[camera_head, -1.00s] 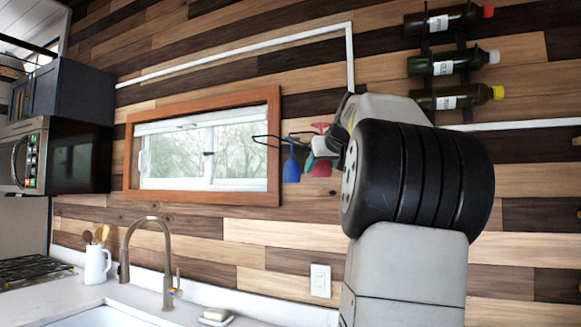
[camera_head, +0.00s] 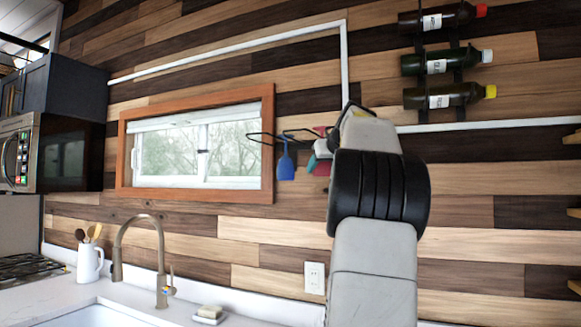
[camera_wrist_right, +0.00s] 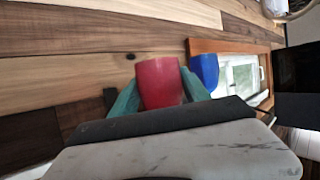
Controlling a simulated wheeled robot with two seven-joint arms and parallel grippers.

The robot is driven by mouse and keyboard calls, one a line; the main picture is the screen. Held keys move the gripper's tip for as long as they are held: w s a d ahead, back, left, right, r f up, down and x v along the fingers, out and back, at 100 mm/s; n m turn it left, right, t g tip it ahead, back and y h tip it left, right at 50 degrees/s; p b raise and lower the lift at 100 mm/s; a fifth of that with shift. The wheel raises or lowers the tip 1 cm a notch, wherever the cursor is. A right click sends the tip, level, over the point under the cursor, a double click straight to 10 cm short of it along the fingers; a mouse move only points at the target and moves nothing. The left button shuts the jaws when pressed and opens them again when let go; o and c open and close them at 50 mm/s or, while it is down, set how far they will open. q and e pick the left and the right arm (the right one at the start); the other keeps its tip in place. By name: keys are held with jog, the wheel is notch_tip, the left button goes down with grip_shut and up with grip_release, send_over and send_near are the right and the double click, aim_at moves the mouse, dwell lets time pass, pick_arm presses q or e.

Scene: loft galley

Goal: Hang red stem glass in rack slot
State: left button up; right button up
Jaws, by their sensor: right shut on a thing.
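The red stem glass (camera_head: 322,168) hangs bowl-down just right of the blue glass in the head view, partly hidden by my right gripper. In the right wrist view its red bowl (camera_wrist_right: 158,82) sits between the teal fingers of my right gripper (camera_wrist_right: 161,86), which is shut on it. The dark wire rack (camera_head: 262,136) sticks out from the wall. A blue stem glass (camera_head: 286,166) hangs bowl-down from it and also shows in the wrist view (camera_wrist_right: 206,70). My wrist hides the rack's right end, so I cannot tell whether the red glass's foot rests in a slot.
A wood-framed window (camera_head: 196,145) is behind and left of the rack. Wall-held bottles (camera_head: 440,62) are at upper right. A faucet (camera_head: 158,260), a white utensil jug (camera_head: 90,262) and a soap dish (camera_head: 210,315) stand on the counter below.

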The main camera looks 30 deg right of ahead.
jog(key=shift+w+d+f, duration=0.1)
jog(key=shift+w+d, duration=0.5)
jog(key=shift+d, duration=0.15)
jog(key=shift+w+d+f, duration=0.3)
jog(key=shift+d+f, duration=0.05)
jog(key=shift+d, duration=0.05)
jog(key=o, duration=1.6)
jog(key=shift+c, duration=0.2)
